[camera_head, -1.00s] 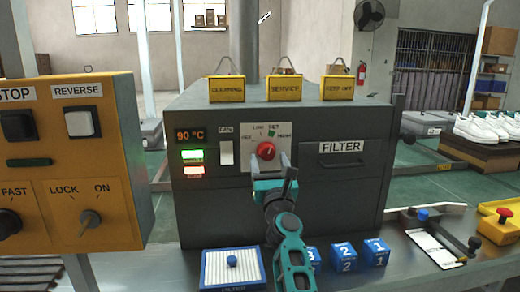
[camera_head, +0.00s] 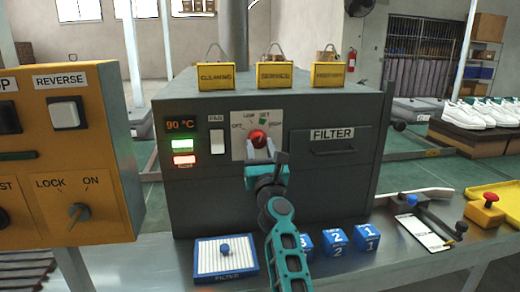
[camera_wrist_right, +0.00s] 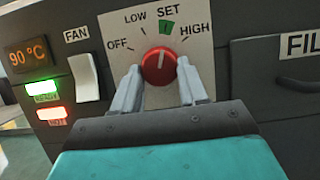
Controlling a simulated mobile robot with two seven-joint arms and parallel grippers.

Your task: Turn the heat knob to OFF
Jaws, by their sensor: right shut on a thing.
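The red heat knob (camera_head: 258,137) sits on a pale dial plate (camera_head: 238,148) on the front of the dark grey oven box. In the right wrist view the knob (camera_wrist_right: 159,65) shows close up, with OFF to its left, LOW and a green SET mark above, and HIGH to its right. Its small pointer line looks turned up towards SET. My right gripper (camera_head: 260,149) reaches it from below. In the wrist view its fingers (camera_wrist_right: 158,78) stand on both sides of the knob, shut on it. My left gripper is not in view.
A white FAN switch (camera_head: 217,142) is left of the dial, and a FILTER drawer (camera_head: 335,141) right. A yellow control panel (camera_head: 110,215) stands at the left. A blue-framed filter (camera_head: 245,274) and several blue blocks (camera_head: 335,241) lie on the table below.

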